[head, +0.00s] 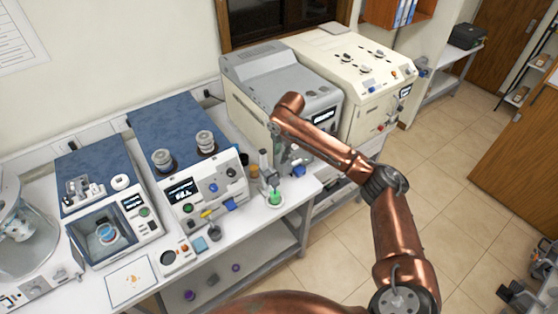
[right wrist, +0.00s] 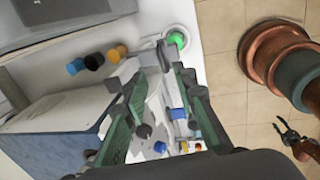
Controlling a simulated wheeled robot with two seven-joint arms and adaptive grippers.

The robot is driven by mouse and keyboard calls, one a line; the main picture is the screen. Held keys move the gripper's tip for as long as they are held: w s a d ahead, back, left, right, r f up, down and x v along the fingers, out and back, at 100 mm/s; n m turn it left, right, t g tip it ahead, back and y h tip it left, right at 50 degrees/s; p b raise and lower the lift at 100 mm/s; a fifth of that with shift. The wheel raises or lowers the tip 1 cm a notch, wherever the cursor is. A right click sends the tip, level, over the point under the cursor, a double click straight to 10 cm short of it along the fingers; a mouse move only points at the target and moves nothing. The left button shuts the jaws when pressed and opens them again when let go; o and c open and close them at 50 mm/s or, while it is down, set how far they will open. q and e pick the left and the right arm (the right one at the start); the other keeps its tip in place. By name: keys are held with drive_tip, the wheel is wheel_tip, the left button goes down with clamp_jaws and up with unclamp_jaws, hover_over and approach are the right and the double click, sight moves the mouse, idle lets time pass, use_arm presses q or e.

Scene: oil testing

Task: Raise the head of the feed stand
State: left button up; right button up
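The feed stand (head: 264,166) is a small grey upright with a round white base and a green piece on it, at the right end of the bench. In the right wrist view its grey head (right wrist: 126,72) and green piece (right wrist: 177,39) show just beyond my fingertips. My right gripper (right wrist: 159,78) has its two fingers apart, with the stand's grey parts close to and partly between the tips. I cannot tell whether they touch. In the head view the gripper (head: 285,158) is beside the stand, partly hidden by its own arm.
A blue-topped tester (head: 180,130) with two metal cups stands left of the stand. A grey machine (head: 270,75) and a cream machine (head: 350,60) stand behind. Small bottles (right wrist: 95,61) stand near the stand. Open tiled floor (head: 440,150) lies right.

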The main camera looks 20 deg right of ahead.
drive_tip(key=shift+r, duration=0.35)
drive_tip(key=shift+c, duration=0.6)
drive_tip(key=d+f+t+h+b, duration=0.1)
drive_tip(key=d+f, duration=0.1)
drive_tip(key=d, duration=0.1)
drive_tip(key=w+d+f+t+h+b, duration=0.1)
drive_tip(key=d+f, duration=0.2)
drive_tip(key=d, duration=0.1)
drive_tip(key=w+d+f+t+b, duration=0.1)
drive_tip(key=d+f, duration=0.1)
drive_tip(key=d, duration=0.1)
drive_tip(key=shift+w+d+f+n+t+h, duration=0.15)
drive_tip(key=shift+w+f+n+t+h, duration=0.1)
drive_tip(key=shift+n+t+h, duration=0.15)
clamp_jaws()
drive_tip(key=n+t+y+b, duration=0.5)
drive_tip(key=n+t+b, duration=0.3)
drive_tip(key=n, duration=0.9)
approach(271, 181)
drive_tip(key=s+d+f, duration=0.3)
drive_tip(key=s+d, duration=0.1)
drive_tip(key=p+x, duration=0.1)
drive_tip(key=x, duration=0.9)
drive_tip(key=shift+a, duration=0.2)
